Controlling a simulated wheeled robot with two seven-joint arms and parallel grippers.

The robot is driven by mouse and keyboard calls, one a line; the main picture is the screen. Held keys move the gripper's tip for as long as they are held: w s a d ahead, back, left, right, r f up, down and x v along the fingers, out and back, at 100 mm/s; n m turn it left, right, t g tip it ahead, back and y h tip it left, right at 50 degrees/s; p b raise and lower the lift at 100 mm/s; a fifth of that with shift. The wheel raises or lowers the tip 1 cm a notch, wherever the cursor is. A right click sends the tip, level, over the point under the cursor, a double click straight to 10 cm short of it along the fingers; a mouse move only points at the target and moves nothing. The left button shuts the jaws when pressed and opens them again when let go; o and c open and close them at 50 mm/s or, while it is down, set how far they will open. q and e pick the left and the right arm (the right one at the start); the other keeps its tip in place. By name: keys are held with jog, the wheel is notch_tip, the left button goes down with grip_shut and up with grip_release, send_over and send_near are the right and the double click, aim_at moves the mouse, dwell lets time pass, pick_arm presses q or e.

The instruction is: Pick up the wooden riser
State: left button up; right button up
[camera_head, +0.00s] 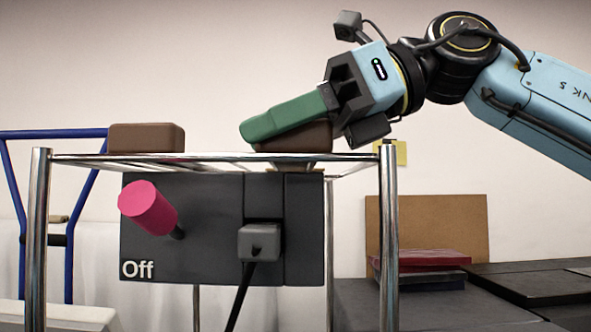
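A brown block with rounded edges, likely the wooden riser (310,140), lies on the right part of the metal rack's top shelf (220,157). My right gripper (262,126) comes in from the upper right, tilted down to the left. Its long green finger lies across the front of this block and hides much of it. The other finger is hidden, so I cannot tell whether the gripper is closed on the block. A similar brown block (146,138) lies on the left part of the shelf, apart from the gripper. My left gripper is not in view.
A dark box marked "Off" with a pink knob (148,206) and a grey plug (260,242) is below the shelf. Chrome posts (389,240) stand at the shelf's corners. A brown board (440,225) and dark flat stacks are at right. Shelf room is free between the blocks.

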jog(key=c, duration=0.6)
jog(key=shift+r, duration=0.1)
